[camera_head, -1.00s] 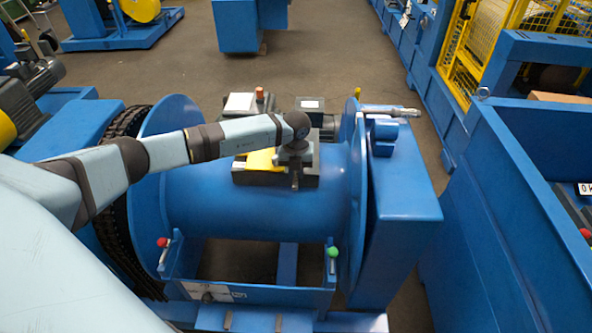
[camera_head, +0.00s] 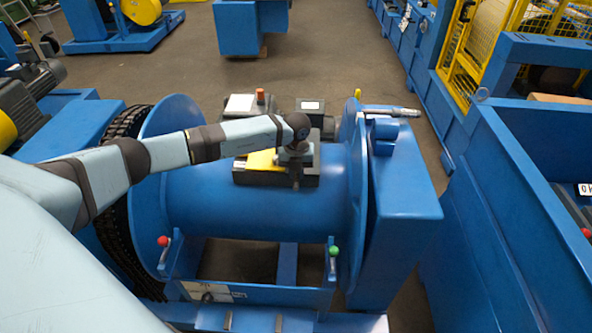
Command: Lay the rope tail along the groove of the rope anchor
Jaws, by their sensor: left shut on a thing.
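A grey metal rod-like piece (camera_head: 392,111) lies on top of the blue housing at the drum's right side, beside a blue block (camera_head: 384,130). I cannot pick out the rope tail or the anchor's groove for certain. My right gripper is out of view.
A yellow piece (camera_head: 262,160) lies on the dark box (camera_head: 270,178). A red-knobbed lever (camera_head: 163,241) and a green-knobbed lever (camera_head: 333,251) stand at the drum's front frame. A chain (camera_head: 118,215) runs at the drum's left. A blue bin wall (camera_head: 520,180) bounds the right.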

